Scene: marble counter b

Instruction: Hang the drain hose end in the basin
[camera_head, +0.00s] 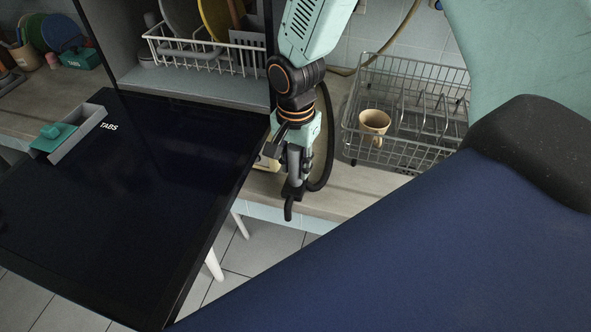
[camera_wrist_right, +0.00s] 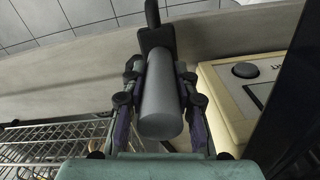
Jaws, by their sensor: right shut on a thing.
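My right gripper (camera_head: 296,172) comes down from the top middle of the head view. In the right wrist view (camera_wrist_right: 159,72) its fingers are closed on both sides of a grey cylinder (camera_wrist_right: 161,100), which looks like the drain hose end. A black curved piece (camera_wrist_right: 152,12) extends beyond the cylinder; a black hooked tip (camera_head: 288,210) hangs below the gripper in the head view. A black loop (camera_head: 327,150) curves beside the gripper; I cannot tell whether it joins the held piece. No basin is clearly identifiable. My left gripper is not in view.
A wire rack (camera_head: 420,105) holding a tan cup (camera_head: 374,122) stands right.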

